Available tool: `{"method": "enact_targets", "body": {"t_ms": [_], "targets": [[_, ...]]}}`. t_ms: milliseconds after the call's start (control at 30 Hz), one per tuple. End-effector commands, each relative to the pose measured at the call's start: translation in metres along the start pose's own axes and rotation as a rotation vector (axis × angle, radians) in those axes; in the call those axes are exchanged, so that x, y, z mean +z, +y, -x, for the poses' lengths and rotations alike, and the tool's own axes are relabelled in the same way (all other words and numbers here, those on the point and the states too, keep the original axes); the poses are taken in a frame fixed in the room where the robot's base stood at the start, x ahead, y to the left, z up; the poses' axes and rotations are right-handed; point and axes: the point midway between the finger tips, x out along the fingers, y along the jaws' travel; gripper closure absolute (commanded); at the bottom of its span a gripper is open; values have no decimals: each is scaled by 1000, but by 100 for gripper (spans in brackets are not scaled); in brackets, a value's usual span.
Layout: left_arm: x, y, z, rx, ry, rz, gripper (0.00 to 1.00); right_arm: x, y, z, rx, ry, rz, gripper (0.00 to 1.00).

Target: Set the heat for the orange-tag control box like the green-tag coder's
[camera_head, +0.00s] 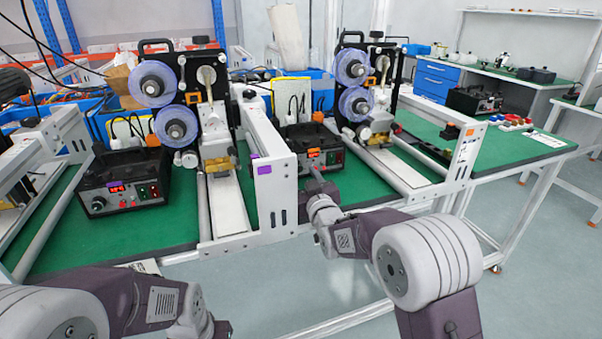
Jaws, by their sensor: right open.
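A black control box (308,142) stands on the green bench in the middle, with a lit display and small orange patches on its front. I cannot make out a green tag for certain.
Another black control box (122,185) with a red display and a front knob stands at left. A purple tag (260,155) marks the middle end plate (276,190). Two coders with blue reels (155,82) rise behind. Open floor lies in front of the bench.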

Motion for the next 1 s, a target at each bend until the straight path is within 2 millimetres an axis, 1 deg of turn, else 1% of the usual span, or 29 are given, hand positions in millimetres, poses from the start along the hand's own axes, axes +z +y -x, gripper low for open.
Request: {"method": "enact_targets", "body": {"t_ms": [33,167,433,467,500,567,600,633,867,1000], "targets": [[0,0,-1,0,0,0,64,0,0,-7,1,2,0,52],[0,0,-1,0,0,0,64,0,0,-18,0,1,0,52],[0,0,-1,0,0,0,64,0,0,-20,0,-1,0,52],[0,0,-1,0,0,0,64,0,0,-20,0,-1,0,55],[0,0,-1,0,0,0,64,0,0,-20,0,-1,0,66],[0,0,-1,0,0,0,64,0,0,-20,0,-1,0,83],[0,0,-1,0,0,0,64,0,0,-20,0,0,0,94],[0,0,-1,0,0,0,64,0,0,-20,0,0,0,100],[0,0,-2,0,0,0,64,0,0,-20,0,-1,-12,100],[0,0,-3,0,0,0,64,0,0,-20,0,-3,-59,100]]}}
